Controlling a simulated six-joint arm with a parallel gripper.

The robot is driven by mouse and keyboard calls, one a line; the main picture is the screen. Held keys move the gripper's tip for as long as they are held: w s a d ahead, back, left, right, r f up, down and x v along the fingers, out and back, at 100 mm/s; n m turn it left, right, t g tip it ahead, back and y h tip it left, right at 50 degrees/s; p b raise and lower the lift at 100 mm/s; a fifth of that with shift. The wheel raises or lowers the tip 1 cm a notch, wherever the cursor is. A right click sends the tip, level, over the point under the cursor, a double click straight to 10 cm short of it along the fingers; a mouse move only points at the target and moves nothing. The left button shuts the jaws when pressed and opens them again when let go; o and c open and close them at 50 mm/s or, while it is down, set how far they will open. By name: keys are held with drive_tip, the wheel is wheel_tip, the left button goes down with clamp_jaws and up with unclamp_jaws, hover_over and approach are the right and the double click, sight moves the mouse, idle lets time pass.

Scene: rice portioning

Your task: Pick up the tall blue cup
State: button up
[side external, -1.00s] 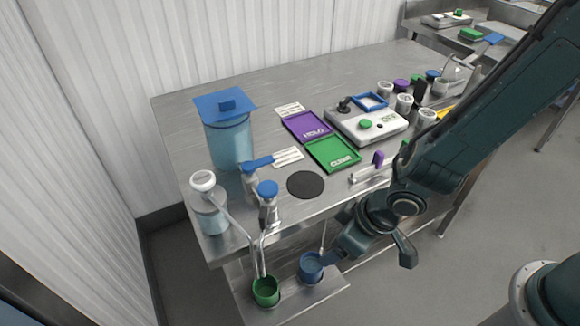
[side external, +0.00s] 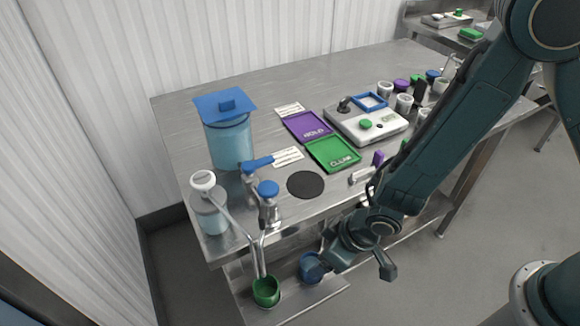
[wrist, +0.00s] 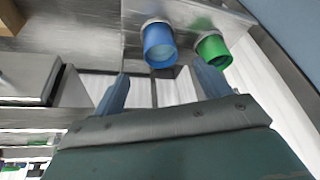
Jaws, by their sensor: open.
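The blue cup (side external: 310,268) stands on a low metal shelf at the front of the table, to the right of a green cup (side external: 266,291). In the wrist view the blue cup (wrist: 160,48) lies ahead of the space between my two fingers, and the green cup (wrist: 213,50) is to its right. My gripper (wrist: 162,88) is open and empty, with a visible gap before the blue cup. In the side view my gripper (side external: 328,262) is at the right of the blue cup and overlaps its right edge. Whether they touch there cannot be told.
A lidded blue container (side external: 229,142), purple tray (side external: 307,128), green tray (side external: 333,153) and scale-like device (side external: 366,122) sit on the table (side external: 270,90). The shelf's right end (side external: 338,287) is bare.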

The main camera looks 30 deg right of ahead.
sight(313, 264)
drive_tip(key=shift+x, duration=2)
drive_tip(key=shift+x, duration=2.6)
drive_tip(key=c, duration=1.2)
drive_tip(key=shift+o, duration=0.2)
drive_tip(key=shift+r, duration=0.1)
wheel_tip(313, 264, up, 20)
